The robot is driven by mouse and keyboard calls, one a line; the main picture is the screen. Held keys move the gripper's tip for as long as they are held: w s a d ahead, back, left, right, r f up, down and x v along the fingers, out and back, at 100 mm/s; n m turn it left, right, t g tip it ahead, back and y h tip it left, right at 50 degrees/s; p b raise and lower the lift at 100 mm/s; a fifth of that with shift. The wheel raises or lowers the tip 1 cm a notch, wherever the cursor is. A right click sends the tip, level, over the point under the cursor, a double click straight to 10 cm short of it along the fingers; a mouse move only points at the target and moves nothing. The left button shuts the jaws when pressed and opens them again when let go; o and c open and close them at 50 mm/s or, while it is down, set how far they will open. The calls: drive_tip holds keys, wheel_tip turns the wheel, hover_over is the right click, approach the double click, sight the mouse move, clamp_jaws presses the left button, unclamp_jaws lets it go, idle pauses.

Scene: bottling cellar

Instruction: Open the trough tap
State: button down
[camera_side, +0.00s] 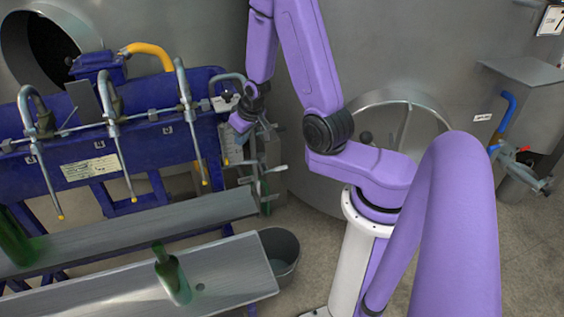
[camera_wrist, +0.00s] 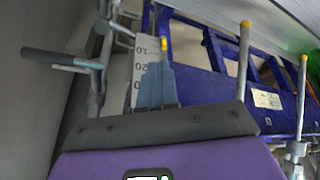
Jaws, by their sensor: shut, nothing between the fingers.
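The likely trough tap (camera_side: 262,178) is a set of thin metal pipes and levers at the right end of the blue filling stand, low beside the tank. In the wrist view a lever with a dark grip (camera_wrist: 47,58) sticks out left from an upright pipe (camera_wrist: 97,82). My gripper (camera_side: 243,122) is above the tap in the side view. In the wrist view its shut, empty fingers (camera_wrist: 157,72) lie right of the pipe and lever, apparently apart from them. Whether the tap is open is unclear.
Several filling spouts with yellow tips hang on the blue stand (camera_side: 120,150). Sloping metal troughs hold green bottles (camera_side: 172,278). A grey bucket (camera_side: 281,255) stands on the floor. The big tank is close behind.

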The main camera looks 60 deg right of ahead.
drive_tip(key=s+d+f+m+h, duration=0.3)
drive_tip(key=s+d+m, duration=0.3)
drive_tip(key=s+d, duration=0.3)
drive_tip(key=shift+s+d+f, duration=0.2)
drive_tip(key=shift+s+f, duration=0.4)
drive_tip(key=shift+f, duration=0.15)
hover_over(281, 167)
wheel_tip(281, 167, down, 9)
drive_tip(key=shift+r, duration=0.15)
drive_tip(key=shift+s+a+f, duration=0.2)
drive_tip(key=shift+f, duration=0.7)
drive_tip(key=shift+s+a+f, duration=0.15)
drive_tip(key=shift+s+f, duration=0.05)
drive_tip(key=shift+f, duration=0.7)
